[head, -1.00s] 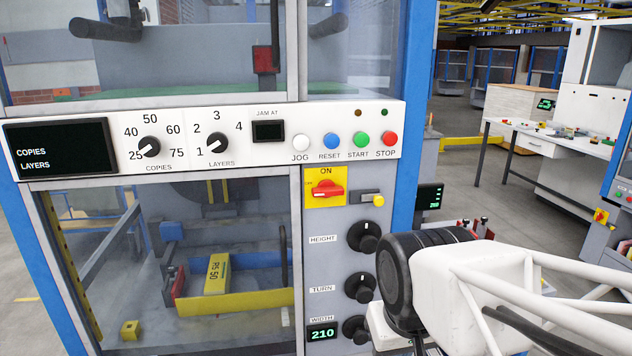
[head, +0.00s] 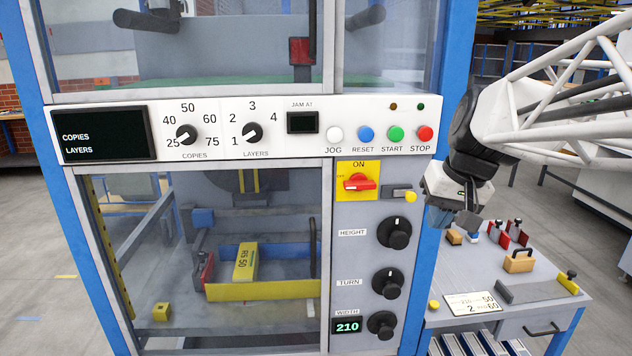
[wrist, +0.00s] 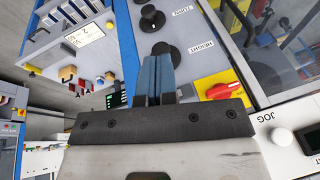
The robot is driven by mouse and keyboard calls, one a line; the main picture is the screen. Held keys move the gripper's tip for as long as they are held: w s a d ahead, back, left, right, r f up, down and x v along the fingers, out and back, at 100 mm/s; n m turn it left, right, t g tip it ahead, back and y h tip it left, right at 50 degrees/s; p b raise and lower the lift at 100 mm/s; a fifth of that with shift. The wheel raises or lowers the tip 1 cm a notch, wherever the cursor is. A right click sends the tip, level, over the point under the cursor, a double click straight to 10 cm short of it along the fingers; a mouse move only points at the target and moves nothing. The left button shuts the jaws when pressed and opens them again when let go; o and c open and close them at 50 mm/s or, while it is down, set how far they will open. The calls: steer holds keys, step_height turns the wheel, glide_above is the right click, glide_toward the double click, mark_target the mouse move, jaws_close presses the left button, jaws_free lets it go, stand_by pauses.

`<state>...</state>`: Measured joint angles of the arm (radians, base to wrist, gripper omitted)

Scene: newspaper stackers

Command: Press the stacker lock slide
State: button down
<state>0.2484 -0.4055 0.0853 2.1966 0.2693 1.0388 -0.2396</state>
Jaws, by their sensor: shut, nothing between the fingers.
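A small grey slide with a yellow knob (head: 410,196) sits on the grey control panel (head: 350,215), just right of the red rotary switch (head: 360,182) on its yellow plate. My gripper (head: 466,218) is to the right of the slide and looks apart from it, in front of the cabinet's blue right post. In the wrist view my gripper (wrist: 158,60) has its two blue-grey fingers shut together with nothing between them. The red switch also shows there (wrist: 197,90), right of the fingers. I cannot make out the slide in the wrist view; the fingers may hide it.
Below the slide are the HEIGHT knob (head: 394,232), TURN knob (head: 387,282) and WIDTH knob (head: 381,324). Above it are several buttons, including the red STOP button (head: 425,133). A side bench (head: 520,305) with small parts stands at the lower right.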

steer(key=w+d+r+t+y, duration=0.1)
steer(key=w+d+r, duration=0.7)
steer(key=w+d, duration=0.3)
steer(key=shift+w+m+t+y, duration=0.2)
steer(key=shift+m+t+y, duration=0.1)
steer(key=shift+f, duration=0.1)
glide_toward(405, 195)
steer(key=d+f, duration=0.3)
steer(key=d, duration=0.1)
steer(key=shift+w+a+f, duration=0.2)
steer(key=shift+a+f, duration=0.45)
steer(key=shift+a, duration=0.25)
steer(key=shift+w+a+f, duration=0.15)
steer(key=shift+a+f, duration=0.45)
steer(key=shift+a, duration=0.25)
